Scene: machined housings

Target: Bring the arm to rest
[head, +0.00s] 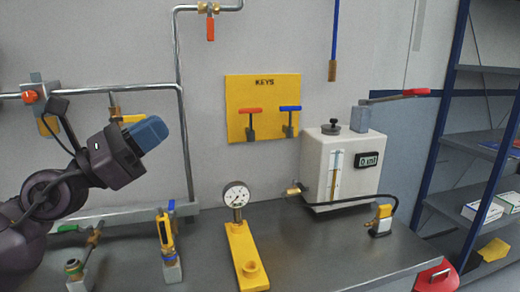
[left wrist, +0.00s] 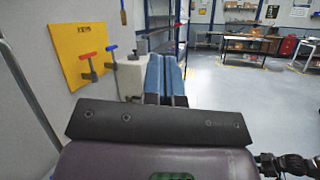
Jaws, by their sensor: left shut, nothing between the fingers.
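My left arm comes in from the left in the head view, raised above the bench. Its gripper (head: 150,130) has blue fingers and points to the upper right, in front of the grey wall and clear of the bench items. In the left wrist view the two blue fingers (left wrist: 166,75) lie side by side, shut, with nothing between them.
A grey bench (head: 325,250) carries a pressure gauge (head: 236,195) on a yellow stand, a white pump box (head: 345,165) with a hose, and several valve fittings. A yellow key board (head: 262,90) hangs on the wall. Pipes run behind my arm. Shelving (head: 480,150) stands at right.

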